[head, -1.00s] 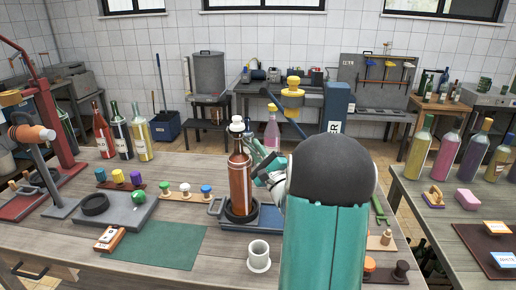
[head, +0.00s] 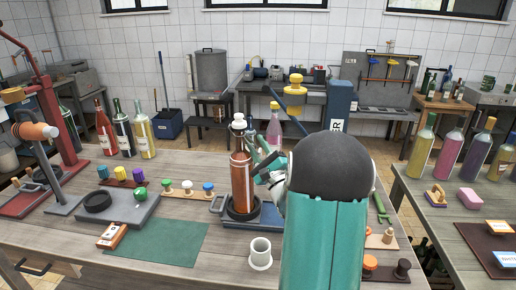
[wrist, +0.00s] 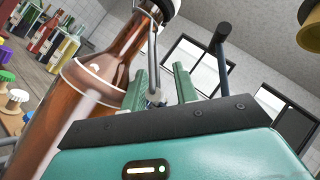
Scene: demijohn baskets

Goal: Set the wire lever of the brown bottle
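The brown bottle (head: 241,182) stands upright in a dark ring on a blue base (head: 267,217), with a white stopper (head: 238,124) at its top. It fills the left of the wrist view (wrist: 88,85). The wire lever (wrist: 153,55) shows there as a thin grey wire hanging from the stopper down beside the neck. My gripper (head: 256,150) is at the right of the bottle's neck. In the wrist view my gripper (wrist: 160,78) has its two green fingers apart, with the lever's lower end between them. I cannot tell whether either finger touches the wire.
A white cup (head: 260,254) stands in front of the base, beside a green mat (head: 165,243). A grey plate with a black ring (head: 97,201) and a wooden strip with several stoppers (head: 187,191) lie to the left. A pink bottle (head: 274,128) stands behind my gripper.

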